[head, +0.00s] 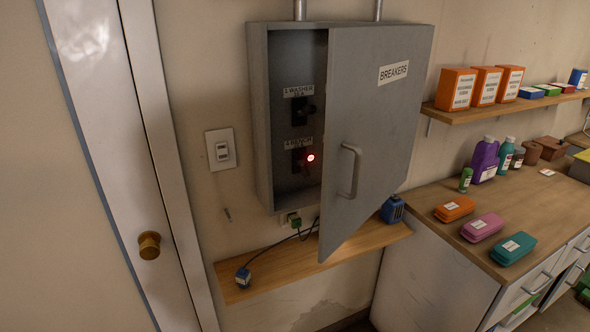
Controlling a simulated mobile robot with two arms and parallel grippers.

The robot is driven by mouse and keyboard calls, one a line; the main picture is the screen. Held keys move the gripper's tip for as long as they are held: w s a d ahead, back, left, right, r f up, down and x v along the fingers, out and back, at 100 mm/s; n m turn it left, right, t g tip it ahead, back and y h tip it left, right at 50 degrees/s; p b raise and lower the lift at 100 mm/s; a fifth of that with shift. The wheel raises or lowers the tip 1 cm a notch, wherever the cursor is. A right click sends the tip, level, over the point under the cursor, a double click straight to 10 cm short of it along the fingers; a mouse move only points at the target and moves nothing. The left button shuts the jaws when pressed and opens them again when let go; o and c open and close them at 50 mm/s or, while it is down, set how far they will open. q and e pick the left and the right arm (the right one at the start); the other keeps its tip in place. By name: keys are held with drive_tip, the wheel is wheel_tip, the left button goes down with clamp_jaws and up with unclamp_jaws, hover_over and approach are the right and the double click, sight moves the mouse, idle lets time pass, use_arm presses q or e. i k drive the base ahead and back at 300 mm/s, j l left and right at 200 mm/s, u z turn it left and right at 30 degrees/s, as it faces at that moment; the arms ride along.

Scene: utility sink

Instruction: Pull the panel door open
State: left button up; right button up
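The grey panel door (375,110) carries a "BREAKERS" label and stands partly open, swung out from the left side of the grey breaker box (262,120). Its hinge side is at the right. A bar handle (350,171) is on the door's front near its free left edge. Through the gap I see two labelled breaker switches (300,111) and a glowing red light (310,157). The door hides the right part of the box's inside. Neither of my grippers is in view.
A wooden shelf (335,245) below the box holds a blue device (243,278) with a cable and a blue item (392,209). A counter (470,240) with cases and bottles stands at right. A door (110,150) is at left.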

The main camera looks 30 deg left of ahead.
sight(376, 79)
drive_tip(key=i+l+u, duration=0.2)
drive_tip(key=u, duration=0.3)
drive_tip(key=i+l+u, duration=0.15)
drive_tip(key=l+u, duration=0.15)
drive_tip(key=u, duration=0.15)
drive_tip(key=i+l+u, duration=0.1)
drive_tip(key=l+u, duration=0.2)
drive_tip(key=u, duration=0.2)
drive_tip(key=l+u, duration=0.3)
drive_tip(key=u, duration=0.2)
